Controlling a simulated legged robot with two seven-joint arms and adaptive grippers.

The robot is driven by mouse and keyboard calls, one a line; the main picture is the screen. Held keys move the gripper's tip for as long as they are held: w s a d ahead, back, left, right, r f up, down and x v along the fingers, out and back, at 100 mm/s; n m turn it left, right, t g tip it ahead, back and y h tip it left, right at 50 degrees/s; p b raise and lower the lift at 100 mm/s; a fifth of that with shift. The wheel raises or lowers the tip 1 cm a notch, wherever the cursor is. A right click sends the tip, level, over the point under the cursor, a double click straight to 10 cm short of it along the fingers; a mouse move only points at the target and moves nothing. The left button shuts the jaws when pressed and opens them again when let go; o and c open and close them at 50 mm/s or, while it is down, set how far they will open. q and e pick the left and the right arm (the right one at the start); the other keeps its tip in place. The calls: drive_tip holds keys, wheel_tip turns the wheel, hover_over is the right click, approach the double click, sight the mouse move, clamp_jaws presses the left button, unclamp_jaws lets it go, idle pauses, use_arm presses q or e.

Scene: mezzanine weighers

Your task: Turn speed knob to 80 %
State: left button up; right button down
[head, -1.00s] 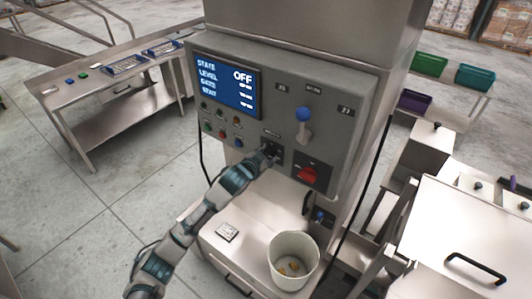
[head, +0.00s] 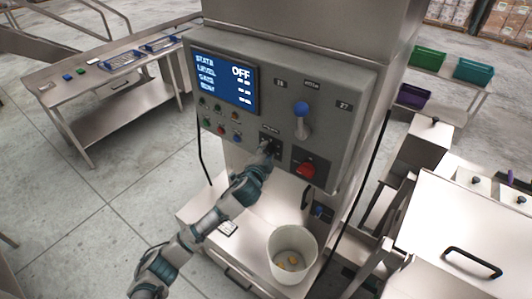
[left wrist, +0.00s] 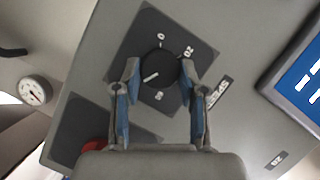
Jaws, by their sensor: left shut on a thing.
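The speed knob (left wrist: 158,68) is round and black on a dark square plate (left wrist: 178,98), with marks around it including 0 at the top in the left wrist view. Its white pointer line slants to the lower left there, toward the plate's side where I cannot read a mark. My left gripper (left wrist: 160,72) is shut on the knob, one finger on each side. In the head view the left gripper (head: 267,150) is at the plate on the front of the grey control panel (head: 328,125) and hides most of the knob. My right gripper is not in view.
A blue screen (head: 224,84) reads OFF. A white bucket (head: 291,255) holding small pieces stands below.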

use_arm(q)
drive_tip(key=shift+f, duration=0.3)
drive_tip(key=o, duration=1.1)
drive_tip(key=shift+o, duration=0.2)
drive_tip(key=shift+w, duration=0.25)
drive_tip(key=shift+s+r, duration=0.1)
drive_tip(key=shift+s, duration=0.05)
drive_tip(key=shift+s+r, duration=0.1)
drive_tip(key=shift+s, duration=0.25)
drive_tip(key=v, duration=1)
drive_tip(key=shift+s+a, duration=0.25)
drive_tip(key=shift+s, duration=0.15)
